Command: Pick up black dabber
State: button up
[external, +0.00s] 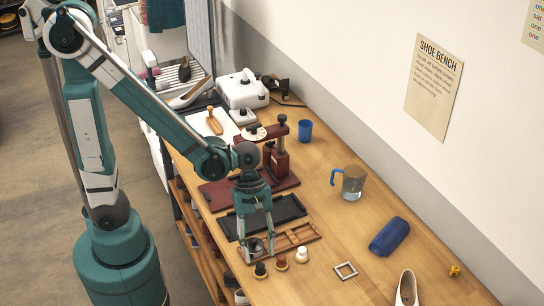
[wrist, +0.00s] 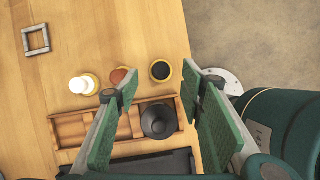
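The black dabber (external: 260,270) stands on the bench at the left end of a row of three in the external view. It has a black top and a yellowish base. In the wrist view the black dabber (wrist: 160,71) is at the right of the row, just beyond the fingertips and between their lines. My gripper (external: 257,244) is open, pointing down over the left end of the wooden tray. In the wrist view my gripper (wrist: 168,88) has nothing gripped between its green pads.
Brown (external: 281,262) and white (external: 301,254) dabbers stand close beside the black one. A dark round cup (wrist: 159,121) sits in the divided wooden tray (wrist: 72,130), between the fingers in the wrist view. A square frame (external: 345,270) lies to the right. The bench edge is near the black dabber.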

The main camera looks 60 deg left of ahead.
aim_at(260, 264)
jog(key=shift+d+f, duration=0.2)
jog(key=shift+f, duration=0.2)
jog(key=shift+f, duration=0.1)
jog(key=shift+b+x, duration=0.8)
jog(key=shift+x, duration=1.7)
jog(key=shift+s, duration=0.15)
jog(key=c, duration=0.8)
jog(key=shift+o, duration=0.2)
